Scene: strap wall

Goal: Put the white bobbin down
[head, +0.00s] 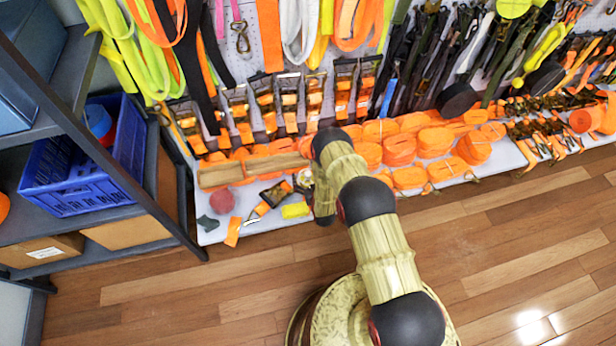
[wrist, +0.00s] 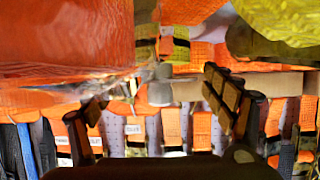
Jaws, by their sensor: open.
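A small grey-white cylinder, which looks like the white bobbin (wrist: 160,93), shows in the wrist view between the two fingers of my open gripper (wrist: 156,88). It appears to stand beyond the fingertips, and I see no finger touching it. In the head view my gripper is mostly hidden behind my arm, low over the left part of the white shelf (head: 212,236). A small pale patch shows beside it there, but I cannot tell whether that is the bobbin.
A wooden bar (head: 250,171), a reddish ball (head: 222,201), a yellow block (head: 295,210) and loose straps lie close by on the shelf. Rolled orange straps (head: 435,142) crowd its right part. A blue crate (head: 85,180) sits in the dark rack at left.

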